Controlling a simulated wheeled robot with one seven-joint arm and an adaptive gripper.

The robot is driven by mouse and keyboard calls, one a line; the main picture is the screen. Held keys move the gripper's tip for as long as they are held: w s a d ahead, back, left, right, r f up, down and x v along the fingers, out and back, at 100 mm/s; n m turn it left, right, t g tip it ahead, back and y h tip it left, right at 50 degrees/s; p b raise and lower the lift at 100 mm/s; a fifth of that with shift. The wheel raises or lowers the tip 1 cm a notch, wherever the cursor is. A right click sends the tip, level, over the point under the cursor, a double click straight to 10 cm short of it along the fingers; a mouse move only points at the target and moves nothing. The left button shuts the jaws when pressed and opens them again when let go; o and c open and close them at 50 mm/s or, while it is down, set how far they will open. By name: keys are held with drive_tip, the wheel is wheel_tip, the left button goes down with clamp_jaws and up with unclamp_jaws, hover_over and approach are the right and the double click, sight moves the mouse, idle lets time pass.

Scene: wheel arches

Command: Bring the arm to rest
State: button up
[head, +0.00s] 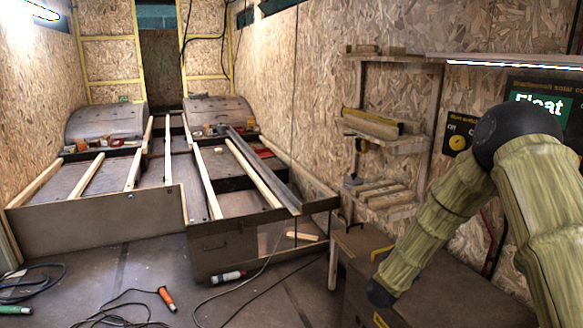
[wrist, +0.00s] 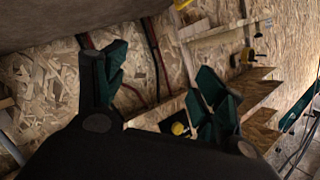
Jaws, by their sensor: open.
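My gripper (wrist: 162,85) shows in the wrist view with its two dark green fingers spread wide apart. It is open, and nothing sits between the fingers. Behind the gap are chipboard wall and red and dark cables, apart from the fingers. In the head view, my arm stands at the right, its olive, ribbed links bent at a black joint high up. One link slopes down left to a dark joint above the brown chest. My gripper cannot be seen in the head view.
A brown chest (head: 362,262) stands below my arm. Wall shelves (head: 385,144) and a switch panel (head: 459,133) are close behind it. A timber-slatted bed frame (head: 105,210) fills the left and middle. Cables, an orange-handled tool (head: 167,298) and a bottle-like item (head: 228,277) lie on the floor.

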drive_tip(key=s+a+f+n+g+y, duration=0.1)
drive_tip(key=s+a+f+n+y, duration=0.2)
drive_tip(key=s+f, duration=0.55)
drive_tip(key=s+a+f+n+g+y, duration=0.2)
drive_tip(key=s+a+f+n, duration=0.2)
drive_tip(key=s+f, duration=0.45)
drive_tip(key=s+a+f+n+g+y, duration=0.1)
drive_tip(key=s+a+f+n+g, duration=0.1)
drive_tip(key=s+f, duration=0.45)
drive_tip(key=s+a+f+n+g+y, duration=0.15)
drive_tip(key=s+f, duration=0.25)
drive_tip(key=s, duration=0.5)
drive_tip(key=s+a+f+n+g+y, duration=0.1)
drive_tip(key=s+n+g, duration=0.15)
drive_tip(key=s, duration=0.95)
drive_tip(key=s+a+f+n+g+y, duration=0.1)
drive_tip(key=s+f+g, duration=0.15)
drive_tip(key=s, duration=0.95)
wheel_tip(320, 180, up, 13)
drive_tip(key=p, duration=1.2)
drive_tip(key=shift+w+a, duration=0.2)
drive_tip(key=shift+w, duration=0.25)
drive_tip(key=shift+r+g+h, duration=0.1)
drive_tip(key=shift+g+h, duration=0.15)
